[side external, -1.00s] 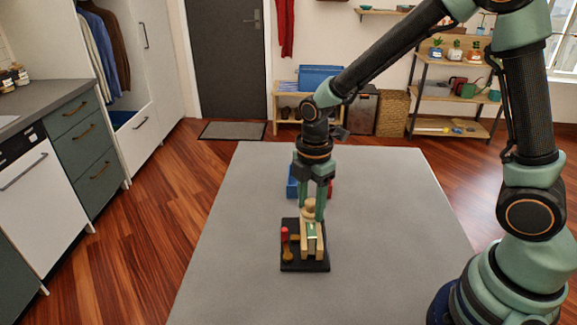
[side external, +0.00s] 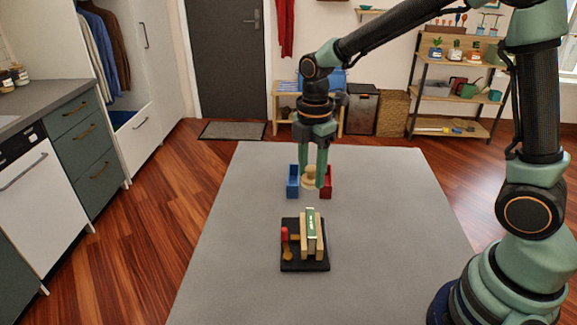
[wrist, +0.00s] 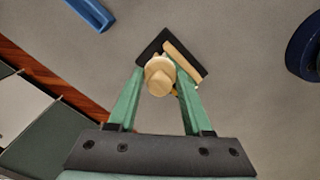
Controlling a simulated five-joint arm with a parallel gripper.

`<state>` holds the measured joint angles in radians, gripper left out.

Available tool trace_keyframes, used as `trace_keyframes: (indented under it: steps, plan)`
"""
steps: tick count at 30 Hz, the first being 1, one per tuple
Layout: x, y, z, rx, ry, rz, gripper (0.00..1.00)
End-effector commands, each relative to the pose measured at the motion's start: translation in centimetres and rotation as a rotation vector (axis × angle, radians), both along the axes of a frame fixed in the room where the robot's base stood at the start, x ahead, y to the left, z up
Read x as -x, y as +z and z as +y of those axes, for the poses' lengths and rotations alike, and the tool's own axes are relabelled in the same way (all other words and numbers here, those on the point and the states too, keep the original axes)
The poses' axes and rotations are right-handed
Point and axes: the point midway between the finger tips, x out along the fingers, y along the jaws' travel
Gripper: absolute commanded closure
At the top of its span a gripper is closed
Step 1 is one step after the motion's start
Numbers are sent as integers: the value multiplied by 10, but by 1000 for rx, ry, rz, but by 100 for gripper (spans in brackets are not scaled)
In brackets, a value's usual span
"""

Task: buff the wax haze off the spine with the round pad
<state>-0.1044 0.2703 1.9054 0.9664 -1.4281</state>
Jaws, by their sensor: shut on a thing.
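My gripper (side external: 311,178) is shut on the round pad (side external: 310,179), a pale wooden piece with a knob. It holds the pad up near the blue and red bins, behind the book. The pad also shows between the fingers in the wrist view (wrist: 159,76). The green book (side external: 312,228) stands spine up between pale wooden blocks (side external: 304,249) on a black base (side external: 291,265). Its visible top looks green with light marks; I cannot tell whether haze remains. In the wrist view the pad and a finger hide most of the book.
A red-topped tool (side external: 285,240) stands at the left of the base. A blue bin (side external: 293,183) and a red bin (side external: 326,188) stand farther back, on either side of the gripper. The grey table (side external: 390,240) is clear around the base.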

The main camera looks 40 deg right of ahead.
Motion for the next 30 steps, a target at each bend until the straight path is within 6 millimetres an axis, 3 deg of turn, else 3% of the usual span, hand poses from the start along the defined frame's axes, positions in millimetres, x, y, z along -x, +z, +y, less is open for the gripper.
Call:
trace_keyframes:
  steps: [7, 24, 30]
  plan:
    - [0, 19, 0, 0, 0, -2, 100]
    - [0, 20, 0, 0, 0, -1, 100]
    - [-16, 26, 4, 0, 3, -3, 100]
